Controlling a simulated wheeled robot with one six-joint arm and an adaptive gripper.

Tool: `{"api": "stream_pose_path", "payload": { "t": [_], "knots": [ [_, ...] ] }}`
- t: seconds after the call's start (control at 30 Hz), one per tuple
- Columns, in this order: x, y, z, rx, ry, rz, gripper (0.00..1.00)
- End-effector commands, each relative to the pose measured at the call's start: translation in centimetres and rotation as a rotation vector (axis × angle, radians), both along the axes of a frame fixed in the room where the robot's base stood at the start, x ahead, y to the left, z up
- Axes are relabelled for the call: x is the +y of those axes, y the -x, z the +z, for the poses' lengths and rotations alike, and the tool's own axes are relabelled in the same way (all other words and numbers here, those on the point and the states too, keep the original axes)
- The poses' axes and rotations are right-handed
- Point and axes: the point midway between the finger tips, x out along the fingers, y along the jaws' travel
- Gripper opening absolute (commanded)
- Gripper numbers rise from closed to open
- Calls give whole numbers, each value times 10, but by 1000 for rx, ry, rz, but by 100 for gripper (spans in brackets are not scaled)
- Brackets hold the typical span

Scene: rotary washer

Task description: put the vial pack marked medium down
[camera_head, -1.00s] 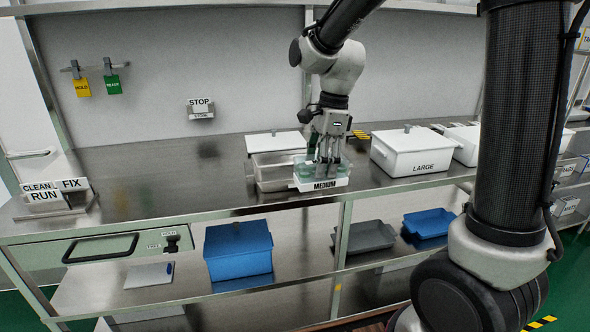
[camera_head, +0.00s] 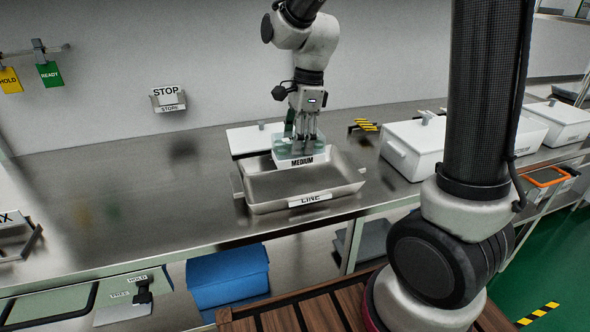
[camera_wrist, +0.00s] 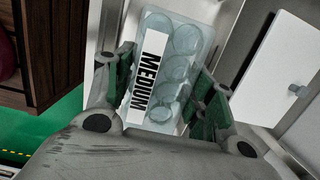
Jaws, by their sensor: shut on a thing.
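The vial pack marked MEDIUM (camera_head: 302,162) is a clear, pale-green block of round cups with a white label. My gripper (camera_head: 303,138) is shut on it from above, and the pack looks about level. In the head view it appears over the far part of an open metal tray marked LINE (camera_head: 262,204); its height above the tray is hard to tell. In the wrist view the pack (camera_wrist: 178,75) sits between my green-padded fingers (camera_wrist: 165,90). The visible tray floor is empty; the part behind the pack is hidden.
A white lid (camera_head: 250,138) lies behind the tray. White lidded bins (camera_head: 415,145) stand to the right, with a yellow-black striped item (camera_head: 364,125) behind. The steel counter (camera_head: 140,195) is bare to the left. A STOP holder (camera_head: 168,98) is on the wall.

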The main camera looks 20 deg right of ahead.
Motion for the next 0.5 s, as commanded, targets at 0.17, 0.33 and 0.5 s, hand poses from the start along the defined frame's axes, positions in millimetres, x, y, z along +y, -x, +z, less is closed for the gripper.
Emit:
{"api": "stream_pose_path", "payload": {
  "t": [0.17,0.33,0.5],
  "knots": [
    [0,0,-32,3,0,0,26],
    [0,1,-51,3,1,0,26],
    [0,0,-74,3,0,-1,26]
  ]
}}
